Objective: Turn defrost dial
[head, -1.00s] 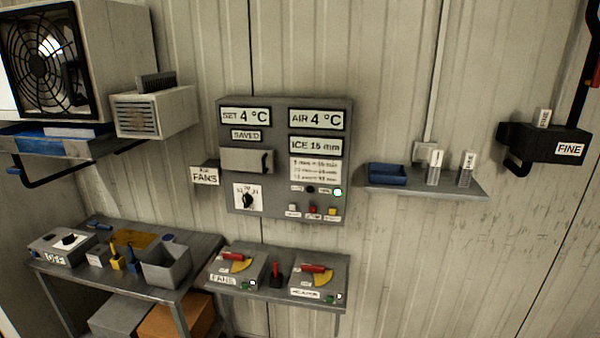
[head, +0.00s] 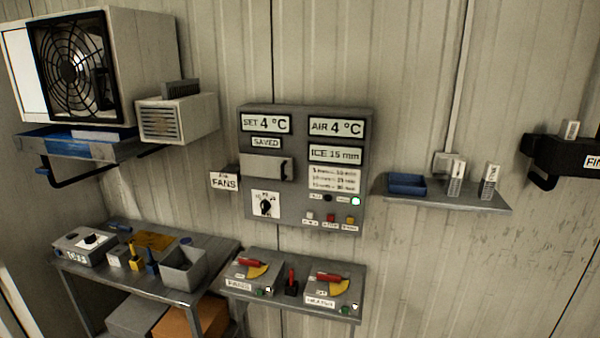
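A grey control panel (head: 363,145) hangs on the wall in the middle of the head view. A black dial (head: 265,204) on a white scale plate is at its lower left; the scale marks are too small to read. Another dial (head: 90,239), black on a white face, is on a grey box (head: 70,250) at the left end of the left bench. That box's label (head: 77,257) is blurred. I cannot tell from the labels which is the defrost dial. Neither gripper is in view.
A metal bench (head: 190,296) with small tools and a bin (head: 183,268) stands lower left. A shelf (head: 345,313) with two red-handled switch boxes is below the panel. A wall shelf (head: 480,203) is right; a fan unit (head: 155,50) hangs upper left.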

